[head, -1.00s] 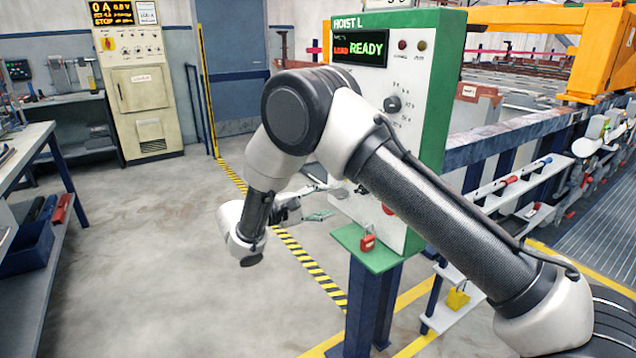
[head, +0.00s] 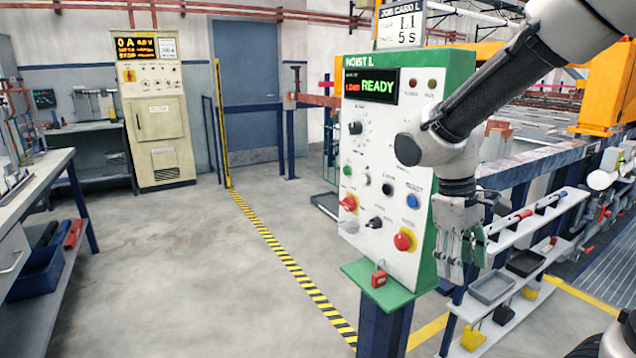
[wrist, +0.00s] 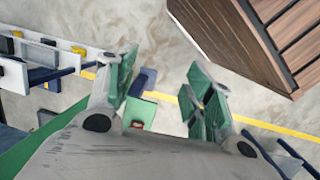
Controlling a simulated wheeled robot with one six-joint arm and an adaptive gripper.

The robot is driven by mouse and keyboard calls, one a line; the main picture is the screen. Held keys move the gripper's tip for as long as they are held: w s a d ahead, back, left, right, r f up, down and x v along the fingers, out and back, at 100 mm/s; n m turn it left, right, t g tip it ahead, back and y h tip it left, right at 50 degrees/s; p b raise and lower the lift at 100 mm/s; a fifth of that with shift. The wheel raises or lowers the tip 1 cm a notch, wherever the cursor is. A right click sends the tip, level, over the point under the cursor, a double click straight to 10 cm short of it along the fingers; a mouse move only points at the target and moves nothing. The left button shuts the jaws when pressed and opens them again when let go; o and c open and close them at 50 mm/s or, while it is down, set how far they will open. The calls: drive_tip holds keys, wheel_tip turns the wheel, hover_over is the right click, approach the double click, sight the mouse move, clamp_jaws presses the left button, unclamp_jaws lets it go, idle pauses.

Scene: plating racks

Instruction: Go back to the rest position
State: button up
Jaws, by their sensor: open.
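My gripper (head: 462,262) hangs pointing down in the head view, at the right edge of the green and white hoist panel (head: 385,195). In that view it overlaps the panel's edge; I cannot tell how close it is. In the wrist view my gripper (wrist: 165,95) has its two green-padded fingers spread wide apart, with nothing between them but the floor and a green shelf beyond. The panel's display reads READY in green beside a red word. Its knobs, coloured buttons and red stop button (head: 404,241) are in clear view.
A red padlock (head: 379,276) sits on the green ledge below the panel. White shelves (head: 525,225) with trays and yellow padlocks stand right of my gripper. A workbench (head: 35,180) is at the left, a cream cabinet (head: 158,130) at the back. The floor between is clear.

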drive_tip(key=s+d+r+m+t+y, duration=0.2)
drive_tip(key=s+d+r+m+t, duration=0.3)
drive_tip(key=s+d+r, duration=0.4)
drive_tip(key=shift+s+d+m+t, duration=0.2)
drive_tip(key=shift+s+m+t, duration=0.1)
drive_tip(key=shift+s+m, duration=0.1)
